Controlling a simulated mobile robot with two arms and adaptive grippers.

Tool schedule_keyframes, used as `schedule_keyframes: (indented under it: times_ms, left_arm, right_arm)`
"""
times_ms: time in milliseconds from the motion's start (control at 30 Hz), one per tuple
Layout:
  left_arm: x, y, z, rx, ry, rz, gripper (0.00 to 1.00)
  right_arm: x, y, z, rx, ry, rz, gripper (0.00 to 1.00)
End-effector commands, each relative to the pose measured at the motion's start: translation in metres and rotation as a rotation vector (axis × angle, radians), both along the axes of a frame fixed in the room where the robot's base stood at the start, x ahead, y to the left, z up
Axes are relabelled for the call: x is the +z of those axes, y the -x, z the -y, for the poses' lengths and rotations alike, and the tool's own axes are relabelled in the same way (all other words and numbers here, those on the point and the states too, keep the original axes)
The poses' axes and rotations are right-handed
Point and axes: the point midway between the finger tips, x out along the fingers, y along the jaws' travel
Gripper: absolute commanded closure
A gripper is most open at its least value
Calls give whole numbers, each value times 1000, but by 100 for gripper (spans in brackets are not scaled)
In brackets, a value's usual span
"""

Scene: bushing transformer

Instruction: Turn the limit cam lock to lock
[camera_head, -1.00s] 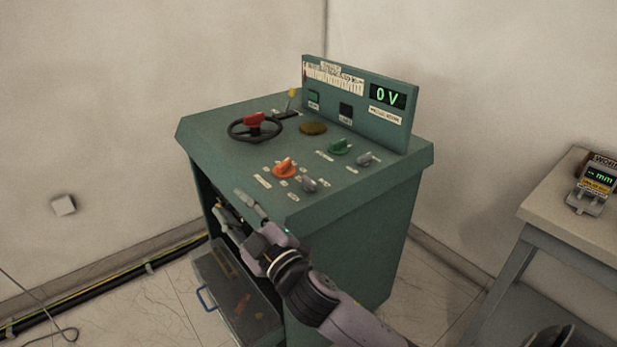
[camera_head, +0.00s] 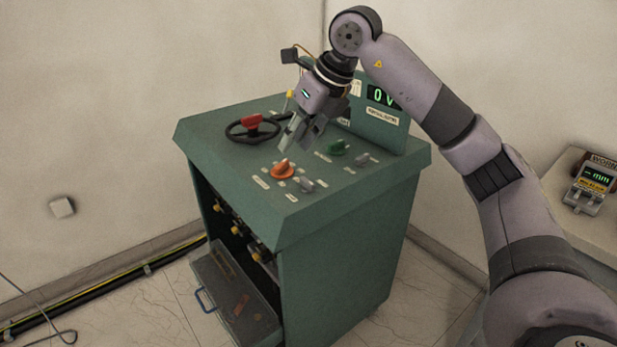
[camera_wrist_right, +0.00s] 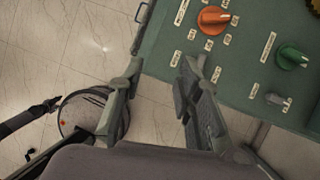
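The green control console (camera_head: 330,235) has several knobs on its sloping top; the labels are too small to read, so I cannot tell which one is the limit cam lock. An orange knob (camera_head: 283,169) and a grey knob (camera_head: 306,184) sit near the front corner. A green knob (camera_head: 338,147) and another grey knob (camera_head: 362,159) are farther right. My right gripper (camera_head: 293,143) is above the panel, behind the orange knob, apart from it. In the right wrist view its fingers (camera_wrist_right: 157,70) are spread and empty, with the orange knob (camera_wrist_right: 213,20) beyond them.
A black handwheel with a red centre (camera_head: 252,123) is left of my right gripper. The upright display panel (camera_head: 381,112) is partly hidden by my right arm. An open drawer (camera_head: 235,295) juts out below. A side table (camera_head: 560,190) with a meter stands right.

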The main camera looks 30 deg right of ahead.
Motion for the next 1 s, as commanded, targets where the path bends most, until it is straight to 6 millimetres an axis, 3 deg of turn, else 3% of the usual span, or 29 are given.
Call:
schedule_keyframes:
  times_ms: [33, 100, 200, 367, 1000]
  left_arm:
    - [0, 0, 0, 0, 0, 0, 60]
    - [0, 0, 0, 0, 0, -1, 60]
    - [0, 0, 0, 0, 0, -1, 60]
    - [-1, 1, 0, 0, 0, -1, 60]
    - [0, 0, 0, 0, 0, 0, 60]
  right_arm:
    - [10, 6, 25, -59, 51, -14, 68]
    - [18, 13, 47, -115, 101, -37, 68]
    - [21, 20, 63, -158, 134, -56, 68]
    - [8, 16, 65, -164, 141, -63, 68]
    - [-114, -34, 59, -160, 139, -62, 68]
